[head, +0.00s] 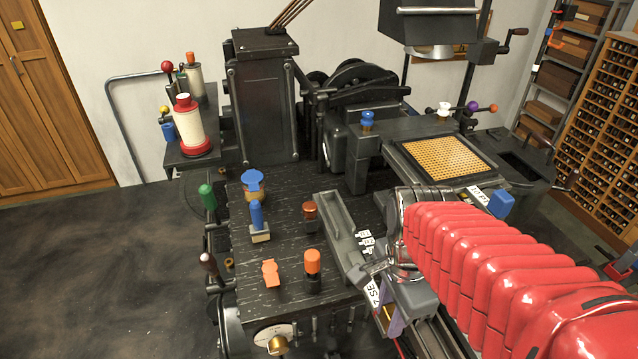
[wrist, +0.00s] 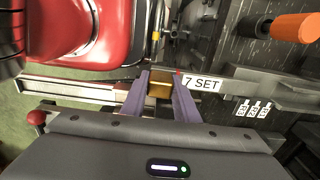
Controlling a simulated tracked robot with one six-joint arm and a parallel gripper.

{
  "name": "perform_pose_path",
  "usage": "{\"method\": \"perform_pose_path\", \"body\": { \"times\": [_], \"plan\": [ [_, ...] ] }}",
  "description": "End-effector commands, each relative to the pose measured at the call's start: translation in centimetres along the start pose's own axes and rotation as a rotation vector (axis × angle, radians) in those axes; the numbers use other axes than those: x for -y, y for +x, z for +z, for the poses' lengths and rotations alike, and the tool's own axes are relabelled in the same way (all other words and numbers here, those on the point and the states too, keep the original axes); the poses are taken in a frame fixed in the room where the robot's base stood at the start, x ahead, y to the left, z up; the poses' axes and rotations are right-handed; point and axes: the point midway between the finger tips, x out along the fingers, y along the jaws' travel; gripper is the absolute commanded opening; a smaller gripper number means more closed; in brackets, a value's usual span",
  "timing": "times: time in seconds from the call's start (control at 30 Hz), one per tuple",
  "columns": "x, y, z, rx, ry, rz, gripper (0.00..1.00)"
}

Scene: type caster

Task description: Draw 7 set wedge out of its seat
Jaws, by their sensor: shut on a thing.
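The 7 set wedge (wrist: 160,89) is a brass-coloured block beside the white "7 SET" label (wrist: 203,84) in the wrist view. My gripper (wrist: 160,82) has its two purple fingers on either side of the block and is shut on it. In the head view my gripper (head: 393,318) is low right of centre, at the machine's front edge, with a bit of brass between its fingers. The "7 SET" label (head: 373,292) is partly hidden there. The wedge's lower part and its seat are hidden, so I cannot tell how deep it sits.
A grey channel (head: 335,220) with several small white labels (head: 365,241) runs beside the gripper. An orange-topped knob (head: 312,262) and a blue handle (head: 257,215) stand on the dark deck to the left. A red ball knob (wrist: 37,118) is left in the wrist view.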

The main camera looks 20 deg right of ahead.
Motion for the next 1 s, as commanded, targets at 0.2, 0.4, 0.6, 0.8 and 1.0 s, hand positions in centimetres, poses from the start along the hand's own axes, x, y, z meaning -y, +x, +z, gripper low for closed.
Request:
{"method": "perform_pose_path", "body": {
  "times": [0.2,0.4,0.6,0.8,1.0],
  "plan": [
    [-1.4,0.3,0.1,0.003,0.000,0.017,0.00],
    [-2.3,0.3,0.1,0.004,0.000,0.017,0.00],
    [-3.0,0.3,0.1,0.004,0.000,0.016,0.00],
    [-3.2,0.3,0.1,0.004,0.000,0.017,0.00],
    [-3.2,0.3,0.1,0.004,-0.001,0.017,0.00]
  ]
}}
